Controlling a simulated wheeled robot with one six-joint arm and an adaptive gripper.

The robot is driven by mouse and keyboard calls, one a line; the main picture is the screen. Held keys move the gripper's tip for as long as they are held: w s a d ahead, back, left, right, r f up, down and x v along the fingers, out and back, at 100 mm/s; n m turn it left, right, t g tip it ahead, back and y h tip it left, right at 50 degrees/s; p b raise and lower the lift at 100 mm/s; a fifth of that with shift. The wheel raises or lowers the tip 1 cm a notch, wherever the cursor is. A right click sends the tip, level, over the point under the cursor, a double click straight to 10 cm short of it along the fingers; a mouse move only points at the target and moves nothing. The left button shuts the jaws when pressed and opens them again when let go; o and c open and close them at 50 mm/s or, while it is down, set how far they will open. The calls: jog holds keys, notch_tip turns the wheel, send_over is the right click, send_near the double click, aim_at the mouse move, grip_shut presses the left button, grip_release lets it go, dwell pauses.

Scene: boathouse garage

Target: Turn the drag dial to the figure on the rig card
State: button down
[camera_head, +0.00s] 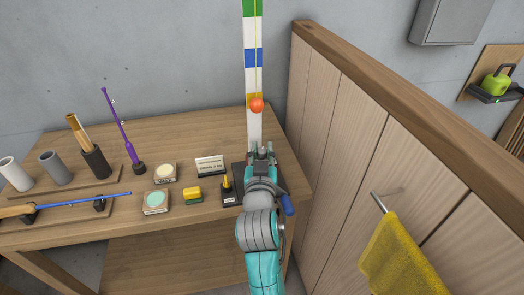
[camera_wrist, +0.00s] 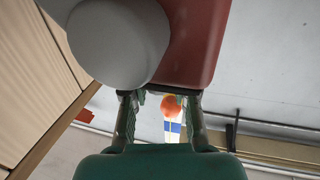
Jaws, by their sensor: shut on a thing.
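The rig card (camera_head: 209,164) is a small white sign standing on the workbench, left of my gripper. It has dark print, too small to read surely. My gripper (camera_head: 262,151) is over the dark stand (camera_head: 238,172) at the bench's right end, below the striped post. In the wrist view my gripper (camera_wrist: 160,98) has its fingers apart, shut on what seems to be the drag dial at their tips. A red body (camera_wrist: 200,35) and a pale grey round part (camera_wrist: 118,40) fill the top there. The dial's face and marks are hidden.
A striped post (camera_head: 254,75) with an orange ball (camera_head: 257,105) rises behind my gripper. A wooden cabinet (camera_head: 345,125) with a yellow towel (camera_head: 400,255) is close on the right.

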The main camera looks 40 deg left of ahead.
jog(key=shift+a+h, duration=0.1)
jog(key=shift+h, duration=0.2)
jog(key=shift+f+m+t+h, duration=0.1)
jog(key=shift+m+t+h, duration=0.6)
jog(key=shift+m+h, duration=0.65)
jog(key=shift+m+t+h, duration=0.7)
jog(key=shift+m+h, duration=0.25)
jog(key=shift+h, duration=0.7)
jog(key=c, duration=0.9)
grip_release()
jog(key=shift+s, duration=0.15)
jog(key=v, duration=0.7)
jog(key=shift+s, duration=0.15)
